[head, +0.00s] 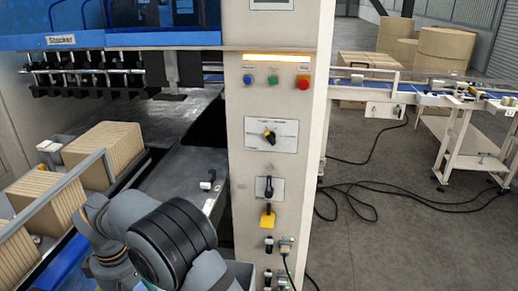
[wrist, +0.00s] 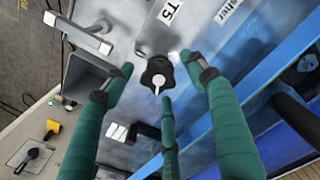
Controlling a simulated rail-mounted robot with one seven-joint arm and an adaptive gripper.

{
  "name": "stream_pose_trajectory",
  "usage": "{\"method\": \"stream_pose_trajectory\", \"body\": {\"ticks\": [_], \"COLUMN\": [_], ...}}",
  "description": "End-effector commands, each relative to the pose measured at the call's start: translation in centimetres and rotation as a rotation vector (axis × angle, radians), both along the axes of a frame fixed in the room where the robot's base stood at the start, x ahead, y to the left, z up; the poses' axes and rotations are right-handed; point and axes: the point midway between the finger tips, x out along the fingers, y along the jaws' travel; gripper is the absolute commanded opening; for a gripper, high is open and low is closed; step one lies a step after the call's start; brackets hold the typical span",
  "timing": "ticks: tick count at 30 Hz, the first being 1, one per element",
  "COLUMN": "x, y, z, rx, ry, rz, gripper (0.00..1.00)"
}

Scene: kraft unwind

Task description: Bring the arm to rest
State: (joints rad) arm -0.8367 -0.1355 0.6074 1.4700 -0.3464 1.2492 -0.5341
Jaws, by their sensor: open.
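My gripper (wrist: 157,80) shows in the wrist view with its green fingers spread apart and nothing held between them. A black knob with a pale pointer (wrist: 158,75) appears between the fingertips, on a grey metal surface; I cannot tell how far it is from the fingers. My arm (head: 165,240) crosses the lower left of the head view, bent in front of the machine. The gripper itself is not visible in the head view.
A control column (head: 275,140) with buttons, switches and a yellow handle (head: 267,218) stands close to my arm. Brown stacks (head: 103,155) sit behind a metal rail (head: 70,180) at left. Cables lie on the open floor (head: 400,235) at right.

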Motion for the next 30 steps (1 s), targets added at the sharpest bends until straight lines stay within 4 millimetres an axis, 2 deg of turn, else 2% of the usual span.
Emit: {"method": "stream_pose_trajectory", "body": {"ticks": [6,16,20,24,30], "x": [0.0,0.0,0.0,0.0,0.1], "y": [-0.1,0.0,-0.1,0.0,0.1], "z": [0.0,0.0,-0.1,-0.2,4.4], "rx": [-0.001,-0.001,-0.001,0.0,0.003], "ry": [0.002,0.002,0.0,0.001,-0.002], "rz": [0.068,0.07,0.034,-0.075,-0.101], "gripper": [0.57,0.57,0.57,0.57,0.57]}}
